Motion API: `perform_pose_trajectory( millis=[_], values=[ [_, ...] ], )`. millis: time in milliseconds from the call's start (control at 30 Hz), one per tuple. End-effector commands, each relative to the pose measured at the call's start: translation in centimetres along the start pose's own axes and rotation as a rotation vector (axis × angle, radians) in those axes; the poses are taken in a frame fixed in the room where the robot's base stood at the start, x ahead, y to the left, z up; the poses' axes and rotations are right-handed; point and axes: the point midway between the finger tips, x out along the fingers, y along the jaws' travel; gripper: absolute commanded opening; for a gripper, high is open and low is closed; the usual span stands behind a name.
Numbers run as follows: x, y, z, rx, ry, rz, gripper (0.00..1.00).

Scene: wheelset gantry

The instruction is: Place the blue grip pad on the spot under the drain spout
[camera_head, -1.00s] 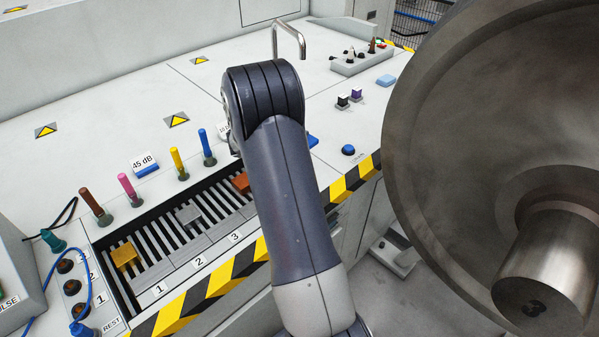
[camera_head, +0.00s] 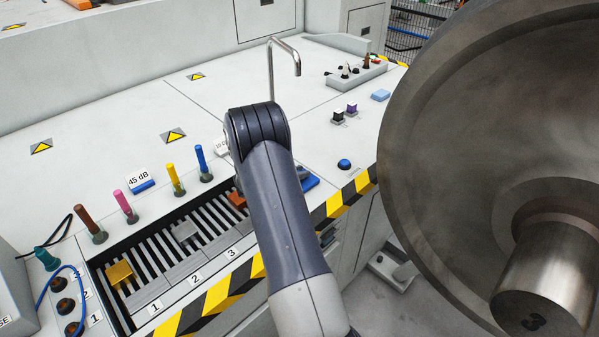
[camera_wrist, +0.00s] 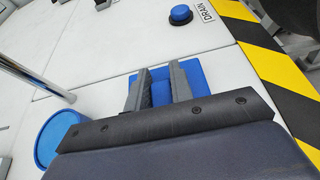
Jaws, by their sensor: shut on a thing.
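The blue grip pad (camera_wrist: 158,84) is between the two grey fingers of my gripper (camera_wrist: 158,88) in the wrist view, and its edges show past them. My gripper is shut on it. In the head view the pad (camera_head: 310,182) shows just right of my arm, near the striped front edge. I cannot tell whether it touches the counter. The bent metal drain spout (camera_head: 284,46) stands behind my arm, and its post (camera_wrist: 38,80) is left of my gripper in the wrist view. I see no clear marking under the spout; my arm hides part of the counter.
A blue button (camera_head: 344,164), labelled DRAIN in the wrist view, sits near the front edge. A round blue object (camera_wrist: 60,138) is left of my gripper. Several coloured pegs and a slotted rack (camera_head: 185,255) lie left. The large metal wheel (camera_head: 440,130) bounds the right side.

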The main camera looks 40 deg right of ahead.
Motion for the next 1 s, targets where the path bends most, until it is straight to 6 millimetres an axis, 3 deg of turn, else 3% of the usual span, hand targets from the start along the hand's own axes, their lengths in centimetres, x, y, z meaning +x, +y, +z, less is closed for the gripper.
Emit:
perform_pose_trajectory(
  millis=[233,267,500,867,1000],
  values=[
    [0.2,0.0,-0.4,0.000,-0.001,0.000,0.00],
    [0.1,0.0,-0.3,0.000,0.000,0.000,0.23],
    [0.1,0.0,-0.2,-0.001,0.000,0.000,0.43],
    [-0.1,0.0,0.3,-0.001,0.000,0.000,0.43],
    [-2.5,0.1,0.0,-0.001,0.000,0.004,0.43]
  ],
)
